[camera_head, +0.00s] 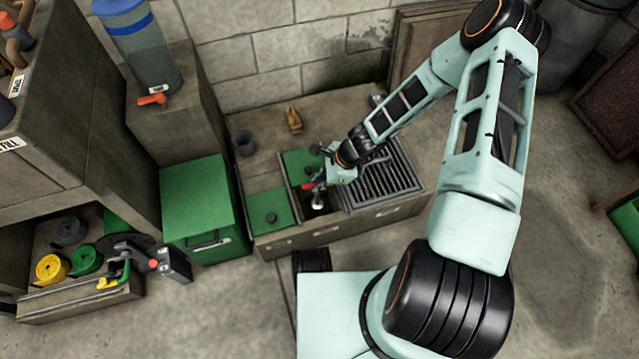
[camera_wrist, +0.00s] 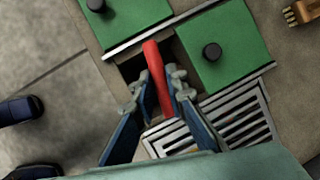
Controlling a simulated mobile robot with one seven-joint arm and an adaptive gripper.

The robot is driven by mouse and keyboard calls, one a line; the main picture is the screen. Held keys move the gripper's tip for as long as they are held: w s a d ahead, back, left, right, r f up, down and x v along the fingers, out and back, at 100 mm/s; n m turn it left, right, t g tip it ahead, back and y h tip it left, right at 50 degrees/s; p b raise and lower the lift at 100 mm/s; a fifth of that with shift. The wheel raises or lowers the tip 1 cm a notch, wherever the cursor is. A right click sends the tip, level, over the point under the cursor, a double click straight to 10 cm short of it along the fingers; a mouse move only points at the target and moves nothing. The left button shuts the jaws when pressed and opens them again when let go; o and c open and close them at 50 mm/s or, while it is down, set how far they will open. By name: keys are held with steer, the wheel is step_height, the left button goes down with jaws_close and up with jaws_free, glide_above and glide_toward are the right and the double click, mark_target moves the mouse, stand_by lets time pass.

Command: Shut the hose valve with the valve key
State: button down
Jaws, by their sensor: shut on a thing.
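My gripper (camera_head: 322,180) is over a dark open pit (camera_head: 323,212) in the concrete bench, between a green lid and the slatted grate. In the wrist view my gripper (camera_wrist: 160,88) has its two blue-grey fingers closed around a red bar (camera_wrist: 153,60), which looks like the valve key's handle. The red bar (camera_head: 307,185) also shows beside the gripper in the head view, with a pale rounded metal piece (camera_head: 318,204) just below it. The key's lower end and the hose valve are hidden; I cannot tell whether they touch.
Green lids with black knobs (camera_head: 270,212) (camera_wrist: 212,52) border the pit. A slatted metal grate (camera_head: 385,182) lies to its right. A dark cup (camera_head: 243,143) and a brown object (camera_head: 293,120) stand behind. A green box (camera_head: 205,200) is left, near coiled hoses (camera_head: 52,268).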

steer(key=shift+s, duration=0.2)
step_height(320, 180, up, 13)
steer(key=p, duration=1)
stand_by(0.9)
steer(key=shift+w, duration=0.15)
